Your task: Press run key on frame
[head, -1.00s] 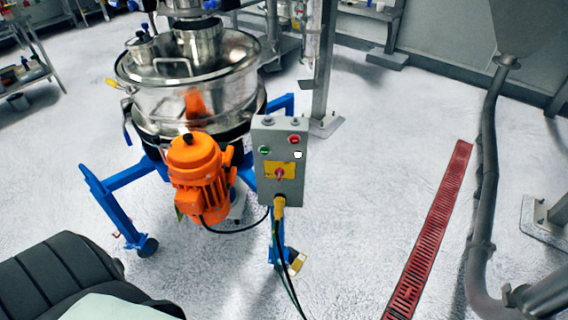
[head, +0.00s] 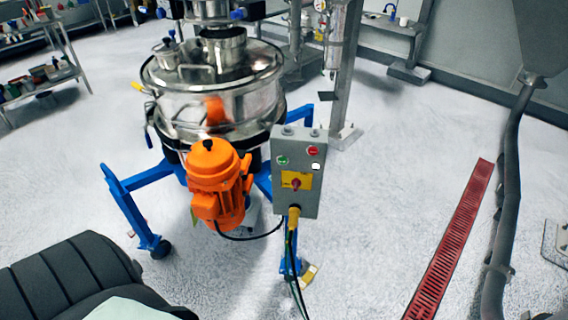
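A grey control box (head: 296,200) stands upright on the blue frame (head: 140,182) of the sifter. On its front I see a green button (head: 283,161) at the upper left, a red button (head: 313,151) at the upper right and a small white key (head: 316,167) below the red one. A red rotary switch (head: 296,184) sits on a yellow plate lower down. The steel sifter (head: 212,105) and its orange motor (head: 214,176) are left of the box. Neither of my grippers is in view, and nothing touches the box.
Cables (head: 293,262) hang from the box to the floor. A red floor grate (head: 450,245) and a grey pipe (head: 506,190) are to the right. A dark padded seat (head: 65,280) fills the lower left corner. Floor between box and grate is clear.

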